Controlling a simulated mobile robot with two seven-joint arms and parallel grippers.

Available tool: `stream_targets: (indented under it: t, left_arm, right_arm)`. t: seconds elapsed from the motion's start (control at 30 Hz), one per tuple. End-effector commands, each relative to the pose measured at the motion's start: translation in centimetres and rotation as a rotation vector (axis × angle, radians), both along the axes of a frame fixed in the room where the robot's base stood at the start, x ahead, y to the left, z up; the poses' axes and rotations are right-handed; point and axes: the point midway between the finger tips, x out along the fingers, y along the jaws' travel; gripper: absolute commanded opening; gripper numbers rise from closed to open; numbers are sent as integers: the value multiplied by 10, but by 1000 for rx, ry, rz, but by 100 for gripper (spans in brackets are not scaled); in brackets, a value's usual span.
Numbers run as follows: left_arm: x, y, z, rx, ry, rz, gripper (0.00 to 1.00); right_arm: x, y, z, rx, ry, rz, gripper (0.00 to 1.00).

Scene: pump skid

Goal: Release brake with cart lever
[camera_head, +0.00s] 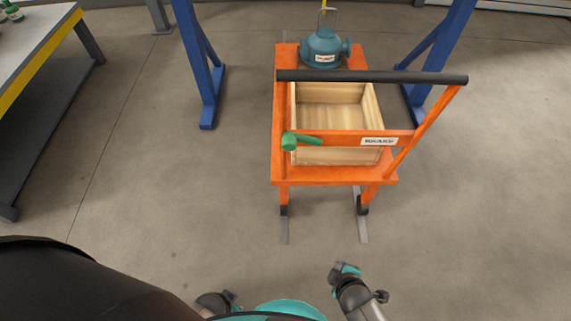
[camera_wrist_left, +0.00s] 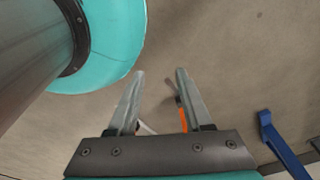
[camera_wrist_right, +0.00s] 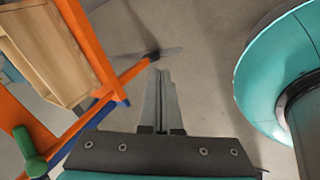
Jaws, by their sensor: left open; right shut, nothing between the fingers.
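The orange cart (camera_head: 284,176) stands ahead of me with a black push bar (camera_head: 370,77) across its near side. In the right wrist view the green lever (camera_wrist_right: 32,158) shows at the lower left, apart from the fingers. My right gripper (camera_wrist_right: 161,72) is shut and empty, short of the cart. My left gripper (camera_wrist_left: 160,72) is open and empty above the floor, away from the lever. In the head view both hands are low and close to my body.
A wooden crate (camera_head: 335,155) and a blue-green pump (camera_head: 325,45) with a hook above it are on the cart. Blue posts (camera_head: 205,95) stand on both sides. A workbench (camera_head: 30,45) is at far left. Floor between me and the cart is clear.

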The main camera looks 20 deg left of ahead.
Motion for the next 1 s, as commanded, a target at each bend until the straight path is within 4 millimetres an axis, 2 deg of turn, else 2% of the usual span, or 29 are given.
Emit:
stream_targets:
  t: [0.03, 0.2, 0.4, 0.6, 0.7, 0.83, 1.0]
  left_arm:
    - [7, 0, -14, 0, -8, 1, 50]
    - [27, -2, -31, 0, -24, 4, 50]
    - [50, -4, -48, 0, -44, 8, 50]
    - [67, -5, -59, 0, -60, 10, 50]
    - [73, -5, -61, 1, -64, 11, 50]
    - [77, -5, -62, 1, -69, 12, 50]
    - [78, -5, -61, 2, -69, 13, 50]
  right_arm:
    - [20, 15, -1, -35, -64, 99, 0]
    - [71, 63, 25, -197, -280, 425, 0]
    - [111, 119, 66, -424, -551, 749, 0]
    - [127, 164, 108, -652, -793, 969, 0]
    - [128, 178, 125, -739, -876, 1031, 0]
    - [128, 189, 139, -808, -939, 1075, 0]
    - [128, 192, 145, -835, -960, 1089, 0]
